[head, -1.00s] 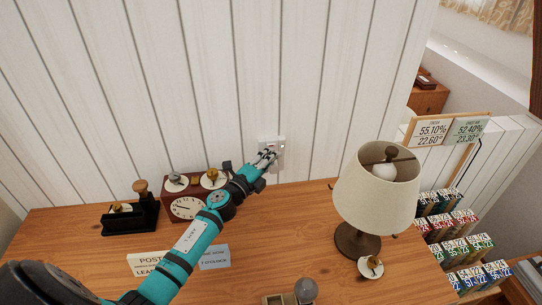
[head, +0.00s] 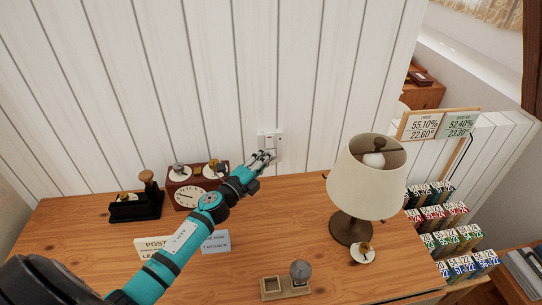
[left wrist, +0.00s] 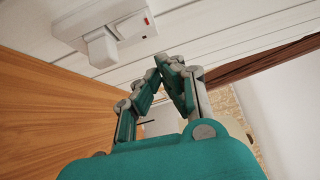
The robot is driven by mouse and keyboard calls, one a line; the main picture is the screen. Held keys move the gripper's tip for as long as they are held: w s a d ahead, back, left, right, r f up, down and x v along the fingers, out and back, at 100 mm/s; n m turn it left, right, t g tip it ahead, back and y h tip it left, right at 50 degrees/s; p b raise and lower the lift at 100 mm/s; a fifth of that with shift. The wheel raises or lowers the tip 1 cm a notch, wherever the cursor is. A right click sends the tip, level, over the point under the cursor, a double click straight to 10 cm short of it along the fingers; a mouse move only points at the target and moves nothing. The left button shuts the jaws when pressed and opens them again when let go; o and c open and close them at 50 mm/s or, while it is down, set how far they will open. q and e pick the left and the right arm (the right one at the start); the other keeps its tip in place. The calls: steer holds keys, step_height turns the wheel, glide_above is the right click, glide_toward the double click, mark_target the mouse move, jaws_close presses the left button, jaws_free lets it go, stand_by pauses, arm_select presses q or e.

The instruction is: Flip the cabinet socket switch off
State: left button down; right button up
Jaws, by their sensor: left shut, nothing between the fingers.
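The white cabinet socket (head: 279,142) is on the plank wall just above the back edge of the wooden top. In the left wrist view the socket (left wrist: 138,27) shows at top left, with a white plug (left wrist: 101,46) in it and a small switch (left wrist: 148,17) with a red mark at its right end. The switch's position is too small to tell. My left gripper (head: 270,156) is shut and empty, just below the socket in the head view. In the left wrist view its fingertips (left wrist: 170,62) meet below and right of the switch, apparently apart from it. My right gripper is not in view.
A table lamp (head: 367,180) stands right of my left arm. A red-brown clock box (head: 188,197), a black stamp (head: 136,206) and small signs (head: 216,242) stand to the left. A holder with a grey ball (head: 300,270) is at the front. Wood between arm and lamp is clear.

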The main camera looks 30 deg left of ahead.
arm_select(q)
steer(key=s+a, duration=0.1)
steer(key=s, duration=0.6)
steer(key=shift+a+r+b, duration=0.15)
steer(key=shift+r+b, duration=0.05)
steer(key=shift+b, duration=0.25)
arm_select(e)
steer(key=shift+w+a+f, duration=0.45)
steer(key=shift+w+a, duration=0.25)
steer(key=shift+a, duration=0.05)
arm_select(q)
steer(key=shift+w, duration=0.1)
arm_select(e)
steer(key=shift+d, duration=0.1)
